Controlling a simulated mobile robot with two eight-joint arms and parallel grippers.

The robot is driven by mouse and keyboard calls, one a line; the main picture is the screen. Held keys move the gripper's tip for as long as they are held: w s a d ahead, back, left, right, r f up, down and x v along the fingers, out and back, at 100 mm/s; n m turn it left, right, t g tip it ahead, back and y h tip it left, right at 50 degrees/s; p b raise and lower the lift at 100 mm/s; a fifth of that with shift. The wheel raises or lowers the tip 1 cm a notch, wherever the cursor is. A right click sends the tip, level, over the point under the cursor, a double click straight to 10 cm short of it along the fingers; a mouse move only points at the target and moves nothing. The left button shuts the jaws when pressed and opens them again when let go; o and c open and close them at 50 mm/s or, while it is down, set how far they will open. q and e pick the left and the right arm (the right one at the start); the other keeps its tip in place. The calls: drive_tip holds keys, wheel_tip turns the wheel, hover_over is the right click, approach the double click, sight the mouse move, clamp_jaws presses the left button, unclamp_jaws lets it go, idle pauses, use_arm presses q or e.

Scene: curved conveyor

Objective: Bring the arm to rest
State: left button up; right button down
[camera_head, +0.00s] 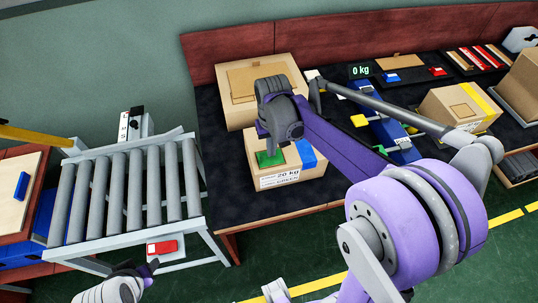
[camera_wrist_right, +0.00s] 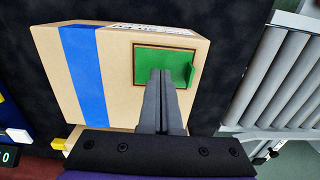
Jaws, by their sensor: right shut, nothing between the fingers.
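My right arm (camera_head: 420,220) reaches from the lower right over the dark table. Its wrist (camera_head: 280,115) is above a cardboard box (camera_head: 290,180) labelled 20 kg. In the right wrist view, my right gripper (camera_wrist_right: 163,80) is shut and empty. Its fingers are in front of the green patch (camera_wrist_right: 160,62) on the box, which also has a blue stripe (camera_wrist_right: 85,70). I cannot tell whether the fingertips touch the patch. My left gripper (camera_head: 146,268) shows small at the bottom left, below the roller conveyor; its jaw opening is unclear.
The roller conveyor (camera_head: 128,190) stands left of the table. A larger box (camera_head: 258,85) is behind the 20 kg box. A blue scale-like device (camera_head: 390,128), a box with yellow tape (camera_head: 460,107) and several small items occupy the right side. Green floor is open in front.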

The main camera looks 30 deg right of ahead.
wheel_tip(320, 180, up, 2)
drive_tip(key=shift+s+r+p, duration=0.1)
drive_tip(key=shift+r+p, duration=0.1)
drive_tip(key=shift+p, duration=0.25)
drive_tip(key=shift+r, duration=0.15)
use_arm(q)
drive_tip(key=shift+w+r, duration=0.25)
drive_tip(key=shift+r, duration=0.65)
use_arm(e)
drive_tip(key=shift+d, duration=0.15)
drive_tip(key=shift+s+r, duration=0.1)
drive_tip(key=shift+s, duration=0.05)
drive_tip(key=s+a+n+t, duration=0.1)
drive_tip(key=s+a+t, duration=0.1)
drive_tip(key=s, duration=0.5)
drive_tip(key=s+a+n+t, duration=0.1)
drive_tip(key=s+a+t, duration=0.2)
drive_tip(key=s, duration=0.5)
drive_tip(key=shift+a+f+n+t, duration=0.3)
drive_tip(key=shift+a+f, duration=0.05)
drive_tip(key=shift+a, duration=0.55)
